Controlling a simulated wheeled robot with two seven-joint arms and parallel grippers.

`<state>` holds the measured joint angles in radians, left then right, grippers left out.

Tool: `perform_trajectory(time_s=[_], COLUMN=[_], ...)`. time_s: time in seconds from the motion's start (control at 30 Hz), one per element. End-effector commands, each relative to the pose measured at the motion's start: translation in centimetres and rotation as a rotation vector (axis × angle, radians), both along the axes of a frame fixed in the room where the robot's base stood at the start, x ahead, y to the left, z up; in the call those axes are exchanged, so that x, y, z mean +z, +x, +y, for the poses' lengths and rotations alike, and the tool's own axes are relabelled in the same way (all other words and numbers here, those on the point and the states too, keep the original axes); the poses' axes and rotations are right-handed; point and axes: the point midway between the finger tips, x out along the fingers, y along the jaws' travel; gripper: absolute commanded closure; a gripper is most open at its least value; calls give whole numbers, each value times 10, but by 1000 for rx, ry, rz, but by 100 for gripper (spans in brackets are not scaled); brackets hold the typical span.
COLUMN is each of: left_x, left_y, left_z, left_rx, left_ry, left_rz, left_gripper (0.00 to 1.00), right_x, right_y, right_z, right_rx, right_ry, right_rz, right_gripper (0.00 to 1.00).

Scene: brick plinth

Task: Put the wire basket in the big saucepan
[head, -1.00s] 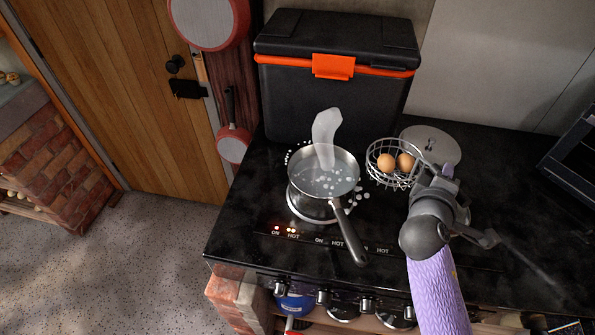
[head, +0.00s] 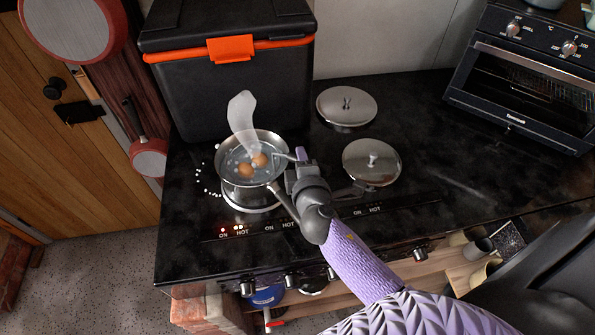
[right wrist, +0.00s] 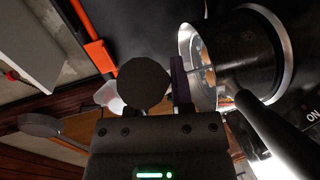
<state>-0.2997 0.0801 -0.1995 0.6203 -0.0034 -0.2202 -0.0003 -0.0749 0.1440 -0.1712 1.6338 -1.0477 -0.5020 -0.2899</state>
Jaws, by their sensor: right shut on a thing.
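The big saucepan (head: 250,200) stands on the lit burner with water and steam in it, its black handle (head: 283,202) toward the front. Two brown eggs (head: 252,166) show inside the pan's rim, at the water. The wire basket around them is hardly visible. My right gripper (head: 298,168) is at the pan's right rim, shut on the basket's thin handle (head: 284,156). In the right wrist view the thin handle (right wrist: 203,69) runs from the fingers into the pan (right wrist: 250,60). My left gripper is not in view.
A toaster oven (head: 525,85) is at the back right.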

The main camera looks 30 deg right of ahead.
Motion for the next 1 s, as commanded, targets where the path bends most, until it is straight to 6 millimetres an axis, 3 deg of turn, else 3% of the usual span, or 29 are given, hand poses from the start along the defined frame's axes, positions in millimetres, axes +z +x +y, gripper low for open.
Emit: perform_trajectory(time_s=[0.03,0.1,0.37,0.4,0.57,0.87,1.0], left_x=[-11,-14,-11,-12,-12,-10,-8], left_y=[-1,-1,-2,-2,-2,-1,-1], left_z=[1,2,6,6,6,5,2], left_rx=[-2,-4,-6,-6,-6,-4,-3], left_ry=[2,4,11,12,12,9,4], left_rz=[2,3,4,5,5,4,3], left_gripper=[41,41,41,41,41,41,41], right_x=[-14,-19,-17,-19,-18,-16,-13], right_y=[0,0,0,0,0,0,-19], right_z=[0,0,0,0,0,0,6], right_rx=[0,0,0,0,0,0,2], right_ry=[2,2,1,0,0,1,3], right_rz=[-2,-2,-3,0,-1,-1,1], right_gripper=[100,100,100,71,38,38,38])
